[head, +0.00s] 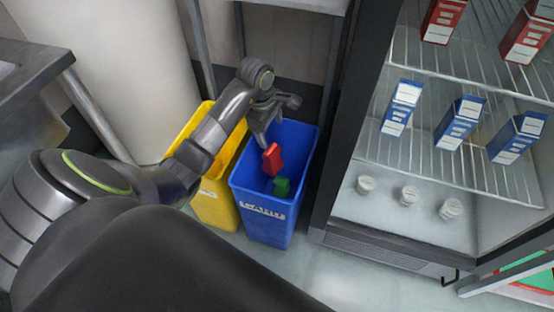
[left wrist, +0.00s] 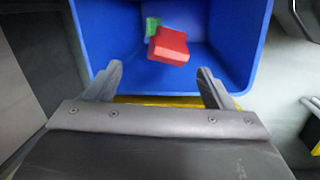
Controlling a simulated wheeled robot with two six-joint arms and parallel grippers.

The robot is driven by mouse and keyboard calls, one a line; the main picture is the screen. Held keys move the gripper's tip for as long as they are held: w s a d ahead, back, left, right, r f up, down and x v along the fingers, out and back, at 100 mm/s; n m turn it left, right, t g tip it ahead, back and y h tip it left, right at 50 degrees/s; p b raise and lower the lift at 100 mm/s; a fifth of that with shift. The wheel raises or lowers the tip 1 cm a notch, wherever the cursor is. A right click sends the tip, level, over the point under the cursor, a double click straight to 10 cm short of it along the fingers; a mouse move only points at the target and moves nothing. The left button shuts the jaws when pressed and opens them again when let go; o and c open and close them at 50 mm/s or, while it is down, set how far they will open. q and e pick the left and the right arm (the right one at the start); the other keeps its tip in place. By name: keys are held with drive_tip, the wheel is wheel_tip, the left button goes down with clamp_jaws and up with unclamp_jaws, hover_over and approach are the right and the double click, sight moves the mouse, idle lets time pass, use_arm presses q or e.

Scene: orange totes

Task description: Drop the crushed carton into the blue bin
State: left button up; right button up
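The blue bin (head: 262,208) stands on the floor, open at the top. My left gripper (head: 277,122) is over its far side. In the left wrist view the two fingers are spread wide with nothing between them. A red carton (head: 272,158) is just below the fingers, within the bin's opening; it also shows in the left wrist view (left wrist: 168,46), tilted and apart from the fingers. I cannot tell whether it is in the air or resting. A green item (head: 281,187) is lower inside the bin, partly covered by the red carton in the left wrist view. My right gripper is not in view.
A yellow bin (head: 214,203) stands directly left of the blue one. An open fridge (head: 345,190) with red and blue cartons and small white tubs on its shelves is at the right. A pale round column (head: 115,60) and a metal table (head: 38,75) are at the left.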

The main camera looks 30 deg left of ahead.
use_arm(q)
drive_tip(key=shift+o, duration=0.4)
drive_tip(key=shift+r, duration=0.4)
wheel_tip(320, 180, up, 16)
drive_tip(key=s+a+p, duration=0.1)
drive_tip(key=s+p, duration=0.1)
drive_tip(key=p, duration=0.9)
drive_tip(key=shift+s+a+r, duration=0.2)
drive_tip(key=shift+s+a, duration=0.05)
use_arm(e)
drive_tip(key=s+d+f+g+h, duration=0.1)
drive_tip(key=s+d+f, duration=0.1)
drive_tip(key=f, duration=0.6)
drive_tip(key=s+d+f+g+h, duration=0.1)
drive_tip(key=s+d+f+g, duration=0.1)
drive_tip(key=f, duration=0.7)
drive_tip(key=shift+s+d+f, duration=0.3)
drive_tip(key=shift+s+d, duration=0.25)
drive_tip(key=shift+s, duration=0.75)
